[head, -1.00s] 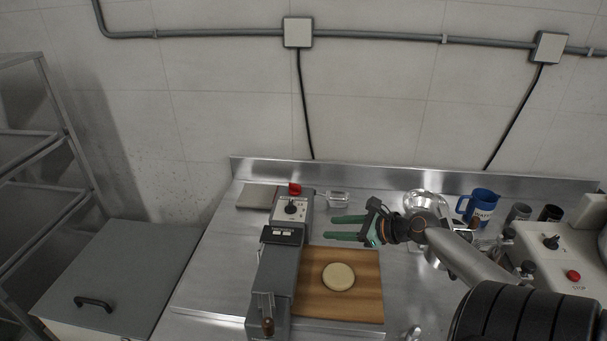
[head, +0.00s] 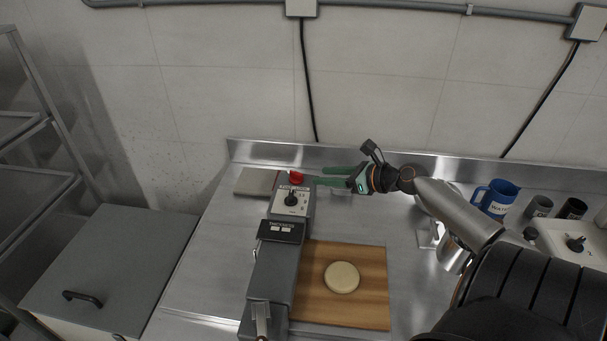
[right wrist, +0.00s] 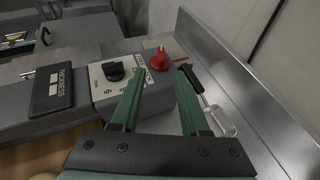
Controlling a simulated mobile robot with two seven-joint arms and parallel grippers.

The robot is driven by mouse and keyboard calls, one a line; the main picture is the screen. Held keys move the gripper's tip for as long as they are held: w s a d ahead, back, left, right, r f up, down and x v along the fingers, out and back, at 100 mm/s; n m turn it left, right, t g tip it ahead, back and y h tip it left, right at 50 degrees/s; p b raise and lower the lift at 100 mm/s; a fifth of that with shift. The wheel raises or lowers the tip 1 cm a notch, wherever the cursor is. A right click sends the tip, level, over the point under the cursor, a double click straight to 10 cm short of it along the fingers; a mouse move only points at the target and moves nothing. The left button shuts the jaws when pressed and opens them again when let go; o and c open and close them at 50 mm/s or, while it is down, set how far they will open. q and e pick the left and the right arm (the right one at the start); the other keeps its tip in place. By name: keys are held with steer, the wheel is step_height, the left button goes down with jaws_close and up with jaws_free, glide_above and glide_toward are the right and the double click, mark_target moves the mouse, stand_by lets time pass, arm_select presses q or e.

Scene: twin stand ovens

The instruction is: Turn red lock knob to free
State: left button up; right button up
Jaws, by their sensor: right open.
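The red lock knob (head: 296,178) sits at the far end of the grey machine (head: 270,262), behind its white dial panel. In the right wrist view the red knob (right wrist: 158,58) shows with a pointer ridge, beyond the open fingertips. My right gripper (head: 318,176) is just right of the knob, with its green fingers pointing left at it. In the wrist view its fingers (right wrist: 160,85) are apart and empty, and the knob lies ahead between their lines. They appear not to touch it. My left gripper is not in view.
A black dial (head: 291,199) sits on the panel close to the red knob. A clear dish with a black handle (right wrist: 212,112) lies beside the fingers. Dough (head: 342,277) rests on a wooden board (head: 376,312). The steel backsplash (head: 250,151) stands close behind.

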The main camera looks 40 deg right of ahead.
mark_target(302, 175)
steer(key=shift+b+x, duration=0.5)
steer(key=shift+x, duration=3.5)
jaws_close()
